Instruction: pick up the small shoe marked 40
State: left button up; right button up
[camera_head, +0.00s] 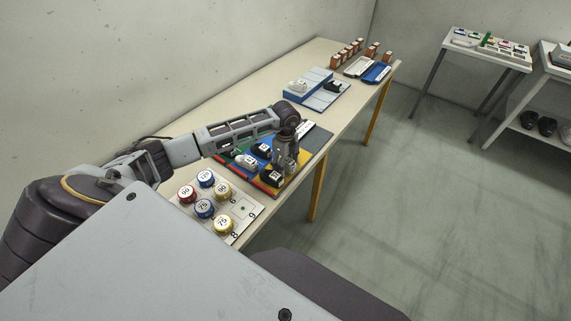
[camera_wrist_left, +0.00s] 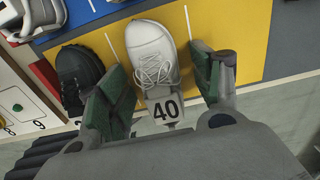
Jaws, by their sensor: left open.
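The small white shoe marked 40 (camera_wrist_left: 152,50) lies on a yellow board in the left wrist view, its black-on-white 40 tag at the end nearer my wrist. My left gripper (camera_wrist_left: 160,68) is open, with one green-padded finger on each side of the shoe. I cannot tell whether either finger touches it. In the head view my left gripper (camera_head: 285,168) points down over the coloured board (camera_head: 258,181) and mostly hides this shoe. My right gripper is not in view.
A black shoe (camera_wrist_left: 78,75) lies close beside the left finger. Another light shoe (camera_wrist_left: 36,16) is at the upper left. Numbered round tins (camera_head: 205,178) stand on a white board at the table's near end. A blue tray (camera_head: 300,95) with shoes stands farther back.

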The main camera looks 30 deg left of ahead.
pick_arm(q)
jog(key=c, duration=1.1)
jog(key=shift+r, duration=0.2)
jog(key=shift+r+b, duration=0.6)
jog(key=shift+r, duration=4.25)
